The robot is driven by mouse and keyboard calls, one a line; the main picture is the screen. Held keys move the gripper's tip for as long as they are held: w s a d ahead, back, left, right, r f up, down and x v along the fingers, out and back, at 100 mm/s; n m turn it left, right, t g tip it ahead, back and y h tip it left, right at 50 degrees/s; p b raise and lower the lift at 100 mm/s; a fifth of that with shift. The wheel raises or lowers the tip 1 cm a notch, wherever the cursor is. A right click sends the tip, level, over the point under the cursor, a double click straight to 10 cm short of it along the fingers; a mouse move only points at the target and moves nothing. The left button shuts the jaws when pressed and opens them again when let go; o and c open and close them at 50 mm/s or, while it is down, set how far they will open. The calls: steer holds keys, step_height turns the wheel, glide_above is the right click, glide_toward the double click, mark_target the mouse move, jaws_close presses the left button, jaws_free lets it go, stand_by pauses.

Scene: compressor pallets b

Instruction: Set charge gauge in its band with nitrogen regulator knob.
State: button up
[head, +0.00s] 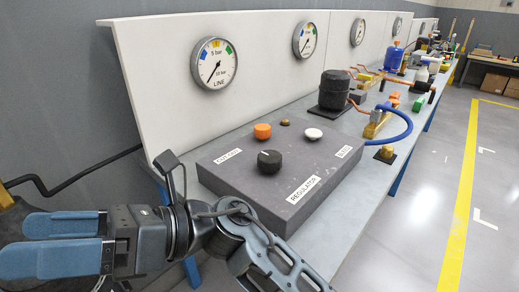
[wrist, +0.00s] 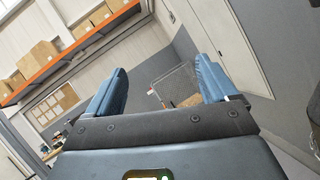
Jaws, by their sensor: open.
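The black regulator knob (head: 269,160) stands on a grey control box (head: 290,215), behind a label reading REGULATOR. A round gauge marked LINE (head: 215,63) hangs on the white back panel, with blue, yellow and green marks on its dial. A second gauge (head: 305,39) hangs further right; its label and reading are too small to tell, so I cannot tell which one is the charge gauge. My gripper (head: 22,242) is open and empty at the lower left, left of the box and turned away from the knob. In the wrist view its two blue fingers (wrist: 161,65) stand apart.
An orange knob (head: 262,131), a small brass part (head: 285,122) and a white knob (head: 313,133) share the box. A black compressor (head: 335,90) and a blue hose (head: 405,125) stand beyond on the bench (head: 345,222). The floor right of the bench is clear.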

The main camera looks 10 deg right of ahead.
step_height(320, 180, down, 2)
steer(key=w+n+h, duration=0.2)
steer(key=n+h, duration=0.2)
steer(key=n+t+h+p, duration=0.1)
steer(key=n+t+h, duration=0.5)
steer(key=h, duration=1.2)
glide_above(270, 156)
steer(key=shift+w+f+m+t, duration=0.1)
steer(key=shift+f+m+t, duration=0.35)
steer(key=shift+m+t, duration=0.05)
steer(key=shift+f+p, duration=0.5)
steer(key=shift+f, duration=3.3)
steer(key=c, duration=1.1)
steer(key=shift+o, duration=0.2)
